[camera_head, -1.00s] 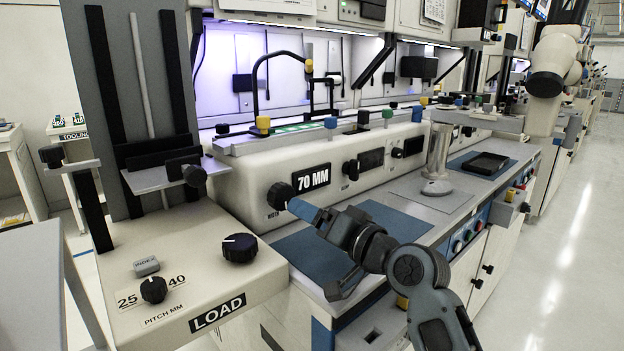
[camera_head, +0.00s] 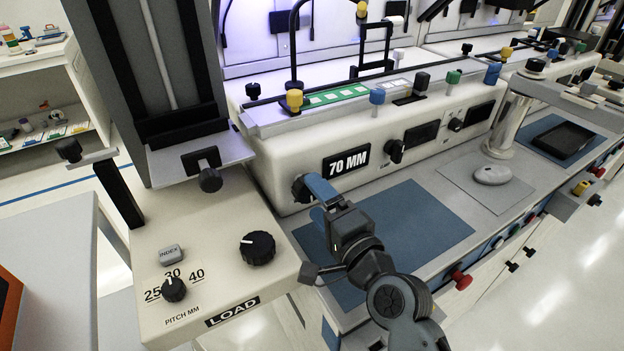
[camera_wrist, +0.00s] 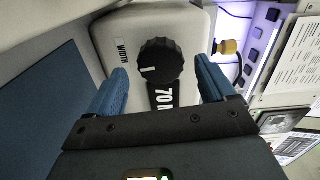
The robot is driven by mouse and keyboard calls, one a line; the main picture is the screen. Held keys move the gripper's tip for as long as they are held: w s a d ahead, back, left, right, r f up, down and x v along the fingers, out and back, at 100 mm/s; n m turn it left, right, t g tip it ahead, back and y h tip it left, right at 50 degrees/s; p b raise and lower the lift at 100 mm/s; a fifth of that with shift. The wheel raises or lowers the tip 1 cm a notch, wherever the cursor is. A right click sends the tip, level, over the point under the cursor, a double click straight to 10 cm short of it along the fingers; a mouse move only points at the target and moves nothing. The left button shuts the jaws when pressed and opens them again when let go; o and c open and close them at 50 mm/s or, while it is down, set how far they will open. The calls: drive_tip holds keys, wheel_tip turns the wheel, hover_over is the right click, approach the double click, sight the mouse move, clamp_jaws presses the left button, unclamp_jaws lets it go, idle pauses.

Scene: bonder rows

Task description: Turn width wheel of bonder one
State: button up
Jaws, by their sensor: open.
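The width wheel (camera_wrist: 160,61) is a black knurled knob with a white mark, on the cream front of bonder one (camera_head: 290,156). In the wrist view it sits beside the WIDTH label (camera_wrist: 121,50), just beyond and between my fingertips. My gripper (camera_wrist: 160,85) is open, with blue fingers apart on both sides of the wheel's line. No contact with the wheel shows. In the head view my gripper (camera_head: 310,190) covers part of the wheel (camera_head: 299,189). The 70 MM display plate (camera_head: 346,161) is right of the wheel.
A load unit with a pitch knob (camera_head: 174,289) and a larger black knob (camera_head: 257,248) stands at the left. A blue mat (camera_head: 425,215) lies on the bench under my arm. A grey mouse-like object (camera_head: 491,174) and a dark tablet (camera_head: 563,139) lie farther right.

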sight(311, 193)
drive_tip(key=shift+p+x, duration=0.65)
drive_tip(key=shift+x, duration=1.5)
drive_tip(key=shift+c, duration=0.4)
drive_tip(key=c, duration=1)
drive_tip(key=shift+s+a+f+n+b, duration=0.1)
drive_tip(key=shift+f+n+b, duration=0.2)
drive_tip(key=shift+n+b, duration=0.95)
drive_tip(key=shift+r+n+b, duration=0.25)
drive_tip(key=shift+n+b, duration=0.45)
drive_tip(key=shift+n, duration=0.45)
drive_tip(key=o, duration=1.1)
